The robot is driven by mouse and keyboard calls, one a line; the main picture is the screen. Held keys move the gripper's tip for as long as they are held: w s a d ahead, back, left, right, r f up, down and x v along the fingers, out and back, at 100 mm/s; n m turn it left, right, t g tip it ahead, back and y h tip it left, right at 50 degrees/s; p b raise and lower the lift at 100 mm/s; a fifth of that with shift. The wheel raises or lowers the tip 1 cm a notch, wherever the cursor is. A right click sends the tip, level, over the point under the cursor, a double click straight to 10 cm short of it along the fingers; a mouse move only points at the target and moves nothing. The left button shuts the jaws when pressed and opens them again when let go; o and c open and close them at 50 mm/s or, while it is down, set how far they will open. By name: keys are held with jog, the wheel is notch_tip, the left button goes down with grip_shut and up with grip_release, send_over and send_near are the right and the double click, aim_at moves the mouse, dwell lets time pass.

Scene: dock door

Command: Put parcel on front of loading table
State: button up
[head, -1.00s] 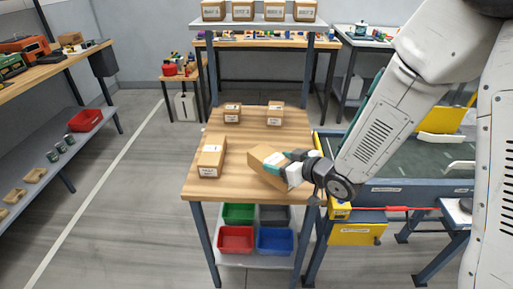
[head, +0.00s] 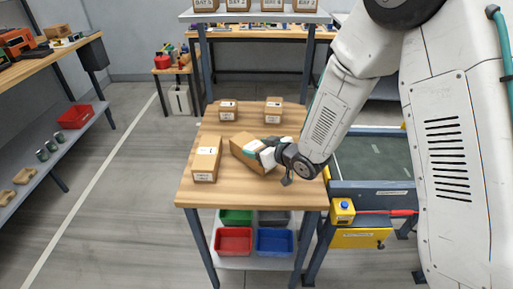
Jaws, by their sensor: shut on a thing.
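The parcel (head: 243,149) is a tan cardboard box near the middle right of the wooden loading table (head: 235,191). It is turned at an angle. My gripper (head: 262,150) reaches in from the right and is shut on the parcel's right part, which the fingers partly hide. I cannot tell whether the parcel's bottom touches the tabletop. Another tan parcel (head: 206,159) with a white label stands on the table just to the left, apart from the held one.
Two small boxes stand at the table's back, one left (head: 228,111) and one right (head: 273,110). The front strip of the tabletop is clear. Red (head: 234,241) and blue (head: 274,242) bins sit on the shelf below. A conveyor (head: 375,160) stands to the right.

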jog(key=shift+f, duration=0.25)
jog(key=o, duration=1.2)
